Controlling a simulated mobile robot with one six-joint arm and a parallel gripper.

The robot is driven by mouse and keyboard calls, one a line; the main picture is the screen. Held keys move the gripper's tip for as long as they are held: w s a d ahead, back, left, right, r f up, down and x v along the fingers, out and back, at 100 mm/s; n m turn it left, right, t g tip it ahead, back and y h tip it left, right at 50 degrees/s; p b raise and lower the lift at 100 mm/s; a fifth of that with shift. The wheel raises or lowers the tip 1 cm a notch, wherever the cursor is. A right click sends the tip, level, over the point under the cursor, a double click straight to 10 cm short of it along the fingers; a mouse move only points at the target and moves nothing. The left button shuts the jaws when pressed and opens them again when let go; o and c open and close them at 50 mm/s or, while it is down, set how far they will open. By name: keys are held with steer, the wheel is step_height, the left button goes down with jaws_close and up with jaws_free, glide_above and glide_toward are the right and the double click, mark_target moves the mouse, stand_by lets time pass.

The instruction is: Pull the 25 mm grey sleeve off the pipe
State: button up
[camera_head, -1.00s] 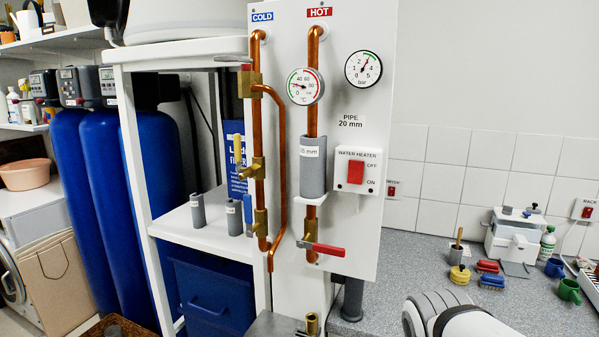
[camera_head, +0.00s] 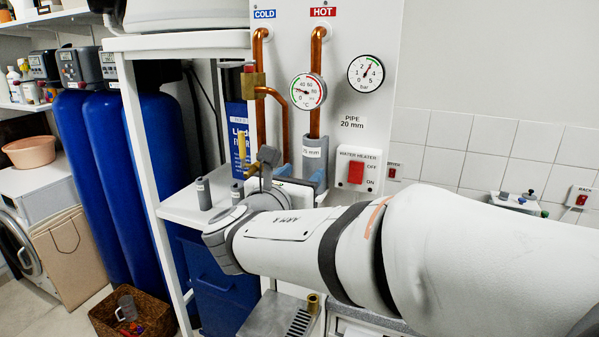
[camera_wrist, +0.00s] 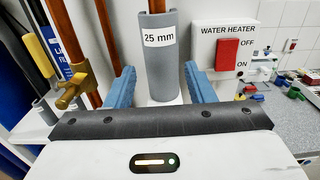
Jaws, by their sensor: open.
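The grey sleeve (camera_wrist: 163,75) labelled 25 mm sits upright around the hot copper pipe (camera_wrist: 154,6). In the head view the sleeve (camera_head: 314,153) shows only its upper part, because my arm hides the rest. My gripper (camera_wrist: 158,85) is open, with one blue finger on each side of the sleeve. A gap shows between each finger and the sleeve in the wrist view. In the head view the blue fingers (camera_head: 302,174) are at the sleeve's lower part, mostly behind my wrist.
A red heater switch (camera_wrist: 228,52) is just right of the sleeve. The cold pipe's brass valve (camera_wrist: 78,82) with a yellow handle is to the left. Two small grey sleeves stand on the white shelf (camera_head: 180,207). Gauges (camera_head: 308,91) hang above.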

mark_target(310, 165)
steer(key=p+x, duration=0.1)
steer(key=x, duration=0.6)
steer(key=shift+w+d+p, duration=0.15)
steer(key=shift+w+p, duration=0.05)
steer(key=shift+p, duration=0.2)
steer(key=shift+c, duration=0.3)
steer(key=c, duration=0.5)
steer(key=shift+c, duration=0.2)
steer(key=shift+s, duration=0.25)
steer(key=shift+b+v, duration=0.35)
steer(key=shift+v, duration=2.45)
steer(key=shift+r, duration=0.1)
steer(key=shift+v, duration=2.55)
